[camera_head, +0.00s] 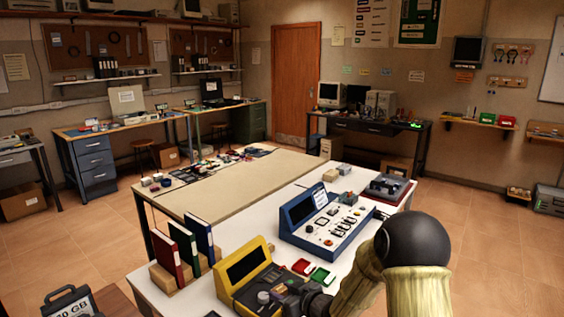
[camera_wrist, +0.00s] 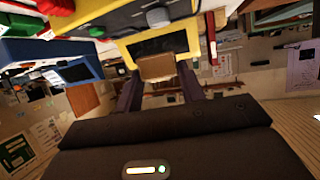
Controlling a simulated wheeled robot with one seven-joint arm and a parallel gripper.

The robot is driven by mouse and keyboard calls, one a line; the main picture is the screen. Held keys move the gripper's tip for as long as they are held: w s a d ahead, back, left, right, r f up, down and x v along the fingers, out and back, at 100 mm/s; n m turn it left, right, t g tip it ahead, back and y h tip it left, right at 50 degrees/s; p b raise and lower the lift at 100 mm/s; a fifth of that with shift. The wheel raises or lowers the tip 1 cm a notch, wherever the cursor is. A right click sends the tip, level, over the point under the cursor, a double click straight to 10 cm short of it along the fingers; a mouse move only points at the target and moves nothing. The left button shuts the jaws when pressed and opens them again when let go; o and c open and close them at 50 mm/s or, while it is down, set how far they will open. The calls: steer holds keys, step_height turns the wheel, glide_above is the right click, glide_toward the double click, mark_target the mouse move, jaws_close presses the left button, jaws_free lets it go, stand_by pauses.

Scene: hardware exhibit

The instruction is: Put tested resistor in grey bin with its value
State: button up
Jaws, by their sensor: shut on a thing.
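My gripper (camera_wrist: 158,78) is shut on a small tan block (camera_wrist: 157,67), seen between its two fingers in the wrist view. I cannot tell from its plain face whether this is the resistor. In the head view my gripper (camera_head: 306,296) is low at the right side of the yellow tester (camera_head: 229,287), close over its panel; the held block is hidden there. The tester has a dark screen and also shows in the wrist view (camera_wrist: 187,33). I cannot make out a grey bin with a value in either view.
A red tray (camera_head: 302,267) and a green tray (camera_head: 322,276) lie between the tester and a blue console (camera_head: 325,222) on the white table (camera_head: 209,296). Red, green and blue binders (camera_head: 199,239) stand at the left. A beige table (camera_head: 235,187) lies beyond.

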steer(key=s+d+f+m+t+h+p, duration=0.1)
steer(key=s+d+f+m+h+p, duration=0.2)
steer(key=d, duration=0.4)
steer(key=s+d+f+m+t+h+p, duration=0.2)
steer(key=s+d+f+m+h+p, duration=0.1)
steer(key=d, duration=0.5)
step_height(320, 180, down, 3)
steer(key=s+m+h, duration=0.1)
steer(key=m+h, duration=0.1)
steer(key=shift+f+h, duration=0.2)
steer(key=shift+h, duration=0.2)
steer(key=shift+a, duration=0.1)
